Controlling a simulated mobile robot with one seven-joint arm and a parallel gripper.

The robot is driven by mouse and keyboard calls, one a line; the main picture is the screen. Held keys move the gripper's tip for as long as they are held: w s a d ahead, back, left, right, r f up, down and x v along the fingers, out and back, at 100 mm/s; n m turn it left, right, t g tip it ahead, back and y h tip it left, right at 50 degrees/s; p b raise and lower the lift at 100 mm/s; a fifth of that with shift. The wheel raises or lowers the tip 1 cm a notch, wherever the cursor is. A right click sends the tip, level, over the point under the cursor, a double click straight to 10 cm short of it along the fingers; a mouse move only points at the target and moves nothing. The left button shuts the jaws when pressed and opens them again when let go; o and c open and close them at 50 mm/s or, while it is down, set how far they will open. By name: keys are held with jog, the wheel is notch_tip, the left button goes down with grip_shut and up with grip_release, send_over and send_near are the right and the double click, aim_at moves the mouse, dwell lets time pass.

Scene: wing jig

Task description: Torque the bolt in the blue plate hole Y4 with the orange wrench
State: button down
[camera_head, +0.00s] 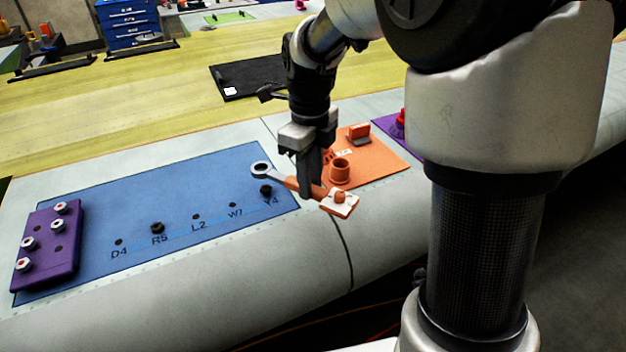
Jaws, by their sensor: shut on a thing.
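The blue plate (180,205) lies on the wing with a row of labelled holes: D4, R5, L2, W7 and Y4. A dark bolt (266,190) stands in hole Y4 at the plate's right end. Another dark bolt (157,228) stands at R5. My gripper (311,190) is shut on the orange wrench (292,184). The wrench's grey ring end (261,170) points left, above and slightly behind the Y4 bolt, apart from it in the picture. Its exact height is hard to tell. Its orange and white handle end (341,203) sticks out to the right.
A purple block (45,245) with several white-and-red bolts sits on the plate's left end. An orange mat (385,158) with an orange cup-like holder (340,171) lies just right of my gripper. A black mat (248,78) is behind. My arm's column blocks the right side.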

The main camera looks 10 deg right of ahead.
jog(key=shift+w+d, duration=0.1)
jog(key=shift+d, duration=0.2)
jog(key=shift+f+b, duration=1.75)
jog(key=shift+f, duration=0.55)
jog(key=shift+f+b, duration=0.45)
jog(key=shift+f, duration=0.2)
jog(key=shift+a, duration=0.1)
jog(key=shift+s+a+f+m, duration=0.1)
jog(key=shift+s+a+m, duration=0.85)
jog(key=shift+m, duration=0.15)
